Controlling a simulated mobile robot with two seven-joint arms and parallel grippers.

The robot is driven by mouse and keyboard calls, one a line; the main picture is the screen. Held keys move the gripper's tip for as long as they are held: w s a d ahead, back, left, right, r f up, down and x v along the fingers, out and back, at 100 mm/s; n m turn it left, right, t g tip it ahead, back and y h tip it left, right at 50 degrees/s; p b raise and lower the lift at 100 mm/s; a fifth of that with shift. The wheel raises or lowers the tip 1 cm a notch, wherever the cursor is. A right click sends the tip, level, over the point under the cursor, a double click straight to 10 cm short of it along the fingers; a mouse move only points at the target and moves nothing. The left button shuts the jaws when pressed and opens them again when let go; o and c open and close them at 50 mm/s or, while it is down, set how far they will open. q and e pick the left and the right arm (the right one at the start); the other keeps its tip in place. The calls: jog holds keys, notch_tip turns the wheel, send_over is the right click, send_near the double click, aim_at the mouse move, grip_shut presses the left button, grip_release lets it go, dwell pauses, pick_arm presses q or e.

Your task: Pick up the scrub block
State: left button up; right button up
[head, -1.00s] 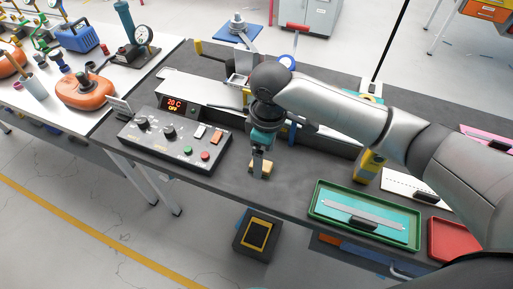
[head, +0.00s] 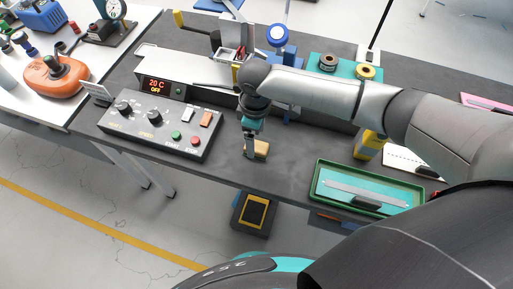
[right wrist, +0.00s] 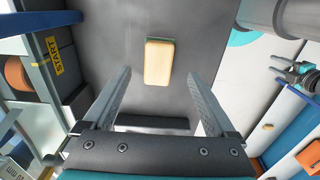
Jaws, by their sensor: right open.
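The scrub block (head: 262,149) is a small tan-yellow block lying on the dark bench, right of the control box. In the right wrist view the block (right wrist: 158,62) shows a green layer along its far edge. My right gripper (head: 251,152) points down at the bench close to the block, and its fingers cover part of it in the head view. In the right wrist view its two fingers (right wrist: 158,76) are spread apart, with the block ahead between their tips and nothing held. My left gripper is not in view.
A grey control box (head: 160,126) with knobs and buttons stands left of the block. A green tray (head: 318,190) with a metal strip lies to the right. A yellow bottle-like item (head: 369,146) stands behind the tray. The bench around the block is clear.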

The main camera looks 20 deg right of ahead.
aim_at(256, 145)
notch_tip(256, 145, down, 5)
jog(key=shift+d+b, duration=0.1)
jog(key=shift+b, duration=0.45)
jog(key=shift+w+r, duration=0.1)
grip_shut()
